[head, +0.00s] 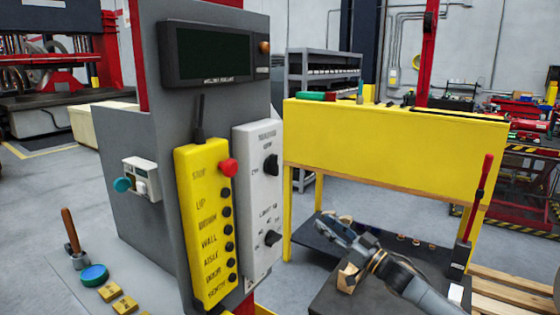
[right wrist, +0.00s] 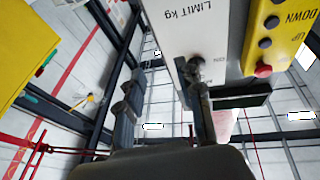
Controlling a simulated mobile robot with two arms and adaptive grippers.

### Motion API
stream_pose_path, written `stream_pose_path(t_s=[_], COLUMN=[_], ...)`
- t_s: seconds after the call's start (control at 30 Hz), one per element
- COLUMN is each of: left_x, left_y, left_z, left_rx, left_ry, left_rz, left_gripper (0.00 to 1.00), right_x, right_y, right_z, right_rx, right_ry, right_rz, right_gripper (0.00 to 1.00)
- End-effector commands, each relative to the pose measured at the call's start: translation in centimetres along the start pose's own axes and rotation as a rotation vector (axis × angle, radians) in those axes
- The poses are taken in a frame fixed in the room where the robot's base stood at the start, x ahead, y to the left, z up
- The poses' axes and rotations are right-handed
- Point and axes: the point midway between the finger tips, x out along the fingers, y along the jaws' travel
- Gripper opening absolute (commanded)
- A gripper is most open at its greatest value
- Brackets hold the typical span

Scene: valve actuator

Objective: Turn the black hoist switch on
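A white switch box (head: 257,200) is mounted on the right side of the grey panel. It carries an upper black rotary switch (head: 270,165) and a lower black rotary switch (head: 272,238). Their labels are too small to read surely. My right gripper (head: 335,248) is to the right of the box, apart from it in the head view. In the right wrist view, my right gripper (right wrist: 163,80) has its fingers spread and nothing held between them. The right-hand finger overlaps the edge of the upside-down white box (right wrist: 208,28); contact cannot be told. My left gripper is out of view.
A yellow pendant (head: 205,225) with a red button (head: 228,168) hangs left of the box. A dark display (head: 208,54) is above. A yellow bench (head: 395,140) stands behind, and a low dark table (head: 335,300) lies near my right arm. Open floor shows between panel and bench.

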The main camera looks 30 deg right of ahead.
Motion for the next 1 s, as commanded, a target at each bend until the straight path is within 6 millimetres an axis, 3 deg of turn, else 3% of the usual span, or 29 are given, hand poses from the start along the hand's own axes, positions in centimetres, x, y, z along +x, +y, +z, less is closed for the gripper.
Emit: stream_pose_path(t_s=[0.03, 0.1, 0.2, 0.47, 1.0], left_x=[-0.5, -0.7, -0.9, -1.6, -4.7], left_y=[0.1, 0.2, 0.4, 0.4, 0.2], left_z=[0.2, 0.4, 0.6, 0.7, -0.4], left_rx=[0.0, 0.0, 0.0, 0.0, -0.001], left_ry=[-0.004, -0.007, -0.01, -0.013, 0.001], left_rz=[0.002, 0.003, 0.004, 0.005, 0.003], left_gripper=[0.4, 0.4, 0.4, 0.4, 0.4], right_x=[1.1, 1.9, 2.5, 4.5, 12.3], right_y=[-1.2, -2.5, -3.6, -4.2, -5.4], right_z=[-3.3, -6.1, -8.4, -9.4, -10.4], right_rx=[-0.001, 0.006, 0.013, 0.018, 0.017], right_ry=[0.038, 0.074, 0.104, 0.116, 0.114], right_rz=[-0.054, -0.108, -0.154, -0.165, -0.161], right_gripper=[0.36, 0.36, 0.36, 0.36, 0.36])
